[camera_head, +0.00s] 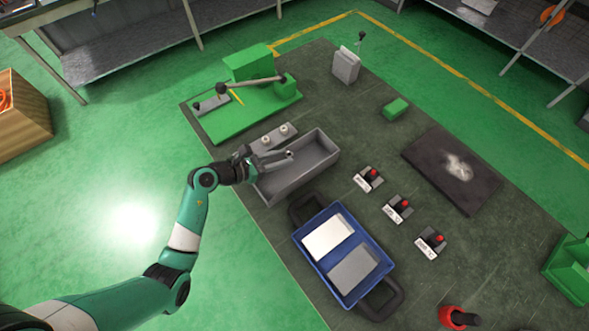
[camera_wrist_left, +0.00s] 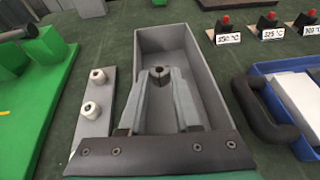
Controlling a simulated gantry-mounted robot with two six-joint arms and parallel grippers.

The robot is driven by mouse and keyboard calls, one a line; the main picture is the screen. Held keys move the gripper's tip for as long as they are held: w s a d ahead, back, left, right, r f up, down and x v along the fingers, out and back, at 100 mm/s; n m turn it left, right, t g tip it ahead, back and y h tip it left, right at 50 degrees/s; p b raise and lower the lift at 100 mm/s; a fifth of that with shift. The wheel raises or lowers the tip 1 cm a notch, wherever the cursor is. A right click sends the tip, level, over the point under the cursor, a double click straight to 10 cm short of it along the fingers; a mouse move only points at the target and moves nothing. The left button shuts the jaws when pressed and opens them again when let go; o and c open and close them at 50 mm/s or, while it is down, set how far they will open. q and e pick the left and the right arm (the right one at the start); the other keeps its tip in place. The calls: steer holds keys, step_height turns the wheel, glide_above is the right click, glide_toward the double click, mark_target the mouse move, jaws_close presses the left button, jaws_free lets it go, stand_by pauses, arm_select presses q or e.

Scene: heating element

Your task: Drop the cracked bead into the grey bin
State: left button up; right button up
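The grey bin (camera_head: 325,160) is a long open box on the dark mat. It also shows in the left wrist view (camera_wrist_left: 205,75), and its visible inside looks empty. My left gripper (camera_head: 284,156) is above the bin. Two white beads (camera_wrist_left: 97,76) (camera_wrist_left: 90,108) sit on a grey plate (camera_head: 262,143) beside the bin. My right gripper is not in view.
A green lever press (camera_head: 240,110) stands behind the plate. A blue tray (camera_head: 312,260) with a white and a grey block lies in front of the bin. Several red-button switches with temperature labels (camera_head: 398,208) stand to the right, near a dark scorched slab (camera_head: 425,155).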

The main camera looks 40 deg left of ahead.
arm_select(q)
steer(key=o, duration=0.4)
steer(key=shift+o, duration=0.2)
steer(key=p+v, duration=0.3)
steer(key=v, duration=0.8)
steer(key=shift+s, duration=0.3)
steer(key=shift+r, duration=0.1)
